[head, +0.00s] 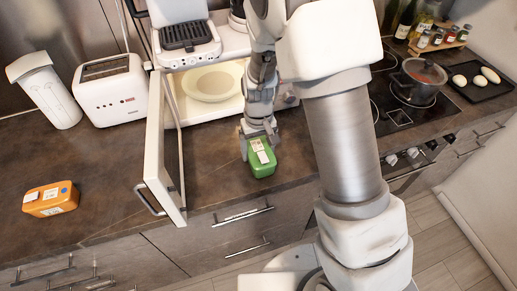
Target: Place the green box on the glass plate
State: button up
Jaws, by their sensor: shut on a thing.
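The green box (262,163) with white labels on its top is at the counter's front part, below the open microwave. My gripper (258,136) is above it and shut on its back end. I cannot tell whether the box touches the counter or is held just above it. The glass plate (211,84) lies inside the open microwave (183,104), behind and to the left of my gripper. The plate is empty in the part I see.
The microwave door (158,150) stands open toward the front, left of the box. An orange box (51,199) lies at the left. A toaster (112,91) stands left of the microwave. A pot (417,82) is on the cooktop at right. The counter between door and orange box is clear.

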jog(key=shift+f, duration=0.1)
jog(key=shift+f, duration=0.15)
jog(key=o, duration=1.3)
jog(key=shift+o, duration=0.8)
